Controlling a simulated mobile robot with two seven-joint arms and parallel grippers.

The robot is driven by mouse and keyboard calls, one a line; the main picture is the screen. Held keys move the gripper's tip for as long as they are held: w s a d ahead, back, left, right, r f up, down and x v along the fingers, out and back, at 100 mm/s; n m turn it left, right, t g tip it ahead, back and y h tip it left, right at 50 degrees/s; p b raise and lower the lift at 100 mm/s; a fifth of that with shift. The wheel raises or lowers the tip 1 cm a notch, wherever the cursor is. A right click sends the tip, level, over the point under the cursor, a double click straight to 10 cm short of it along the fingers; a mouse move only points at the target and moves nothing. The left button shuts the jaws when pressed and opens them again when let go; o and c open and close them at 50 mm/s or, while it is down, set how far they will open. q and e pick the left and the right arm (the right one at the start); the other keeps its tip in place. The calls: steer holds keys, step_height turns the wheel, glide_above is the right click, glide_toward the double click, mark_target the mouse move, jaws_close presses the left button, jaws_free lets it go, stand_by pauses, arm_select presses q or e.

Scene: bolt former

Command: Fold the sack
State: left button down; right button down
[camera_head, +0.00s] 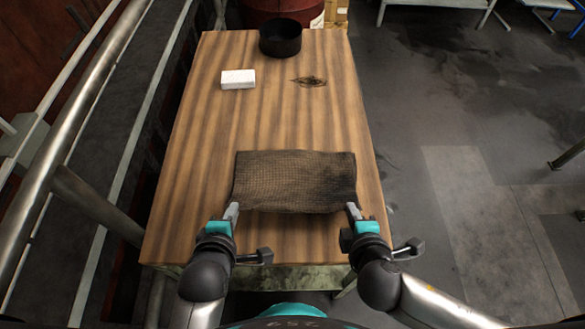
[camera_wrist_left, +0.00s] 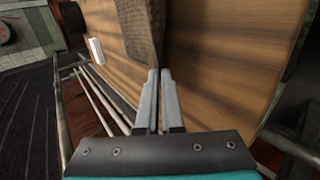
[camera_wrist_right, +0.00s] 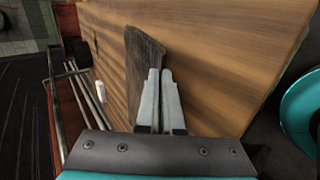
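The sack (camera_head: 294,181) is a dark brown woven rectangle, spread on the near half of the wooden table (camera_head: 305,120). My left gripper (camera_head: 232,210) is at its near left corner, and my right gripper (camera_head: 353,210) is at its near right corner. In the left wrist view, the left fingers (camera_wrist_left: 160,74) are nearly together with the sack (camera_wrist_left: 141,30) at their tips. In the right wrist view, the right fingers (camera_wrist_right: 160,74) are likewise nearly together at the sack's edge (camera_wrist_right: 142,52). Both look closed on the cloth; the exact grip is partly hidden.
A white block (camera_head: 238,79) lies on the table beyond the sack, at the left. A dark round pot (camera_head: 280,38) stands at the far edge. The table between them and the sack is clear. A metal railing (camera_head: 68,135) runs along the left side.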

arm_select(q)
steer(key=shift+s+f+t+b, duration=0.3)
steer(key=shift+s+f, duration=0.2)
steer(key=shift+f, duration=0.05)
arm_select(e)
steer(key=shift+s+f+t, duration=0.3)
steer(key=shift+s+f, duration=0.25)
